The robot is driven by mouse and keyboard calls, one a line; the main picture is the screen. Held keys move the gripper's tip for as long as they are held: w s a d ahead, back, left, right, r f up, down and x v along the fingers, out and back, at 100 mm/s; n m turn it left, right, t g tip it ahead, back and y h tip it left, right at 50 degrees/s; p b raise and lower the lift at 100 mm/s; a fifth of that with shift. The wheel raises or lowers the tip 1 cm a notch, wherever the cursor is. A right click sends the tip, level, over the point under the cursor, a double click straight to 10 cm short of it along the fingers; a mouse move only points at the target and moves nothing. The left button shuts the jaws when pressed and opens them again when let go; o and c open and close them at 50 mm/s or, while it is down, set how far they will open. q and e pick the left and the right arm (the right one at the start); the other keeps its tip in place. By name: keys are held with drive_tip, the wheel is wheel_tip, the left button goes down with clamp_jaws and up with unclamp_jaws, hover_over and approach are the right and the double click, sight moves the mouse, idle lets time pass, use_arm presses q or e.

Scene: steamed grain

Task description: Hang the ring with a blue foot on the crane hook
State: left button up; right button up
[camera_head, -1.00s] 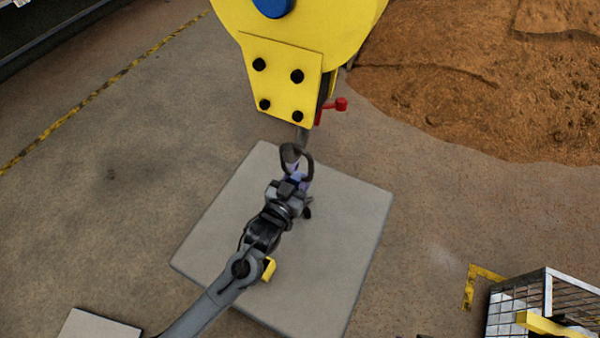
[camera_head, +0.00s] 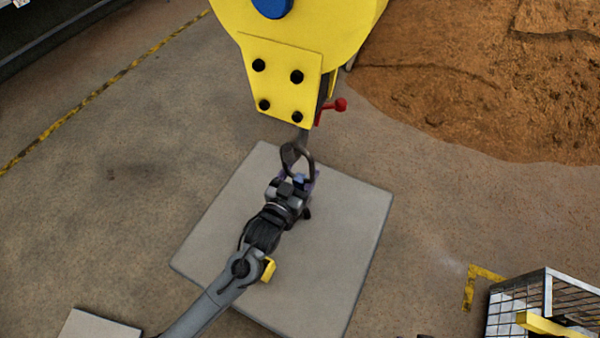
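The crane block is a large yellow piece (camera_head: 283,75) at the top centre, with a dark hook (camera_head: 301,138) below it that is partly hidden. A dark ring (camera_head: 309,163) with a blue-violet foot (camera_head: 301,182) stands up at the hook's lower end. The ring overlaps the hook in the picture; I cannot tell whether it is threaded on it. My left gripper (camera_head: 296,186) is at the ring's foot, and its fingers appear closed around it. My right gripper is not in view.
A pale square slab (camera_head: 340,240) lies on the floor under the hook and my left arm. A red handle (camera_head: 336,105) sticks out beside the crane block. A wire crate (camera_head: 545,303) stands at the lower right. Brown soil (camera_head: 480,80) fills the upper right.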

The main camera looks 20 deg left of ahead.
use_arm(q)
drive_tip(key=shift+f, duration=0.3)
drive_tip(key=shift+s+r+p, duration=0.1)
drive_tip(key=shift+s+p, duration=0.25)
drive_tip(key=shift+s, duration=0.35)
drive_tip(key=s+a+p, duration=0.1)
drive_tip(key=s+p, duration=0.2)
drive_tip(key=s, duration=0.6)
drive_tip(key=s+a+r+g+y+p, duration=0.1)
drive_tip(key=s+a+r+g+p, duration=0.1)
drive_tip(key=r+p, duration=0.35)
drive_tip(key=s+a+r+g+p, duration=0.1)
drive_tip(key=s+r+g+p, duration=0.15)
drive_tip(key=r+p, duration=0.3)
drive_tip(key=s+a+f+g+y+p, duration=0.1)
drive_tip(key=s+a+g+p, duration=0.25)
drive_tip(key=s+g, duration=0.85)
wheel_tip(320, 180, up, 36)
drive_tip(key=s+t+p, duration=0.1)
drive_tip(key=t+p, duration=0.1)
drive_tip(key=p, duration=3.5)
drive_tip(key=shift+s+d+r+m, duration=0.15)
drive_tip(key=shift+s+d+m, duration=0.25)
drive_tip(key=shift+d, duration=0.05)
